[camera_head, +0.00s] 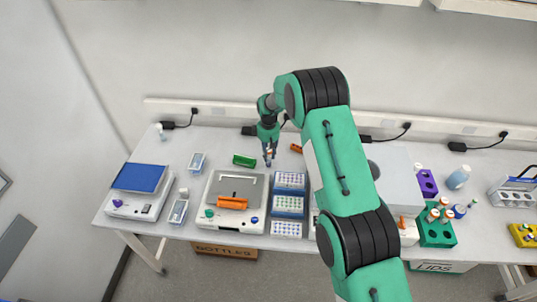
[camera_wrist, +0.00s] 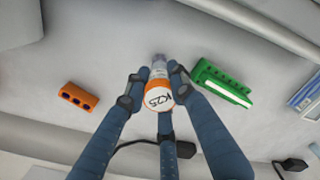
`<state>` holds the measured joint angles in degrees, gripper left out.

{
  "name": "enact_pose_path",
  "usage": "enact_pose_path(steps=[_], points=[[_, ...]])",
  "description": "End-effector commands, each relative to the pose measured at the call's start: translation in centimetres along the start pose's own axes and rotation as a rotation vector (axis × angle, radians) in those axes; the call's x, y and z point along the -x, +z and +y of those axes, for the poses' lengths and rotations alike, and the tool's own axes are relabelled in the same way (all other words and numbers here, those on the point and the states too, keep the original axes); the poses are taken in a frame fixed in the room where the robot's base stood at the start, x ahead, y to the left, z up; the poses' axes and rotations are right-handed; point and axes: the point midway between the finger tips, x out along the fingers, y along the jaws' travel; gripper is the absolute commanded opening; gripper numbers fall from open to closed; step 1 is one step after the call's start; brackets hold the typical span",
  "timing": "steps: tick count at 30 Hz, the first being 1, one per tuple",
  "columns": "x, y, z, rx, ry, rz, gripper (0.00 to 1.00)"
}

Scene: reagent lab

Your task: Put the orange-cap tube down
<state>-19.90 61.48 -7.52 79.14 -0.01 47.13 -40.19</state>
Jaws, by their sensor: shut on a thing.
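My gripper (camera_head: 268,160) is over the back middle of the bench in the head view, pointing down. In the wrist view my gripper (camera_wrist: 157,76) has its blue fingers shut around the orange-cap tube (camera_wrist: 158,97). The cap end faces the camera and bears a white label that reads K25. The tube's clear body points away toward the bench. I cannot tell whether its far end touches the surface. In the head view the tube is too small to make out clearly between the fingers.
A green rack (camera_head: 244,161) lies left of my gripper; it also shows in the wrist view (camera_wrist: 222,83). A small orange rack (camera_head: 296,148) is to the right, also in the wrist view (camera_wrist: 78,97). Trays of vials (camera_head: 289,205) stand in front. Bare bench surrounds the tube.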

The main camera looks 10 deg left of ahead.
Motion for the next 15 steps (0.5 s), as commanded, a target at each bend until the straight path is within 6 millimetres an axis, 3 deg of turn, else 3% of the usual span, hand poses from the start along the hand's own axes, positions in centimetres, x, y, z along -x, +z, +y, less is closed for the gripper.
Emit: enact_pose_path(steps=[11,12,15], points=[[-0.28,-0.02,0.01,0.0,0.0,0.0,0.13],[-0.27,-0.02,0.01,0.0,0.0,0.001,0.28],[-0.2,-0.02,0.02,0.0,0.001,0.001,0.43]])
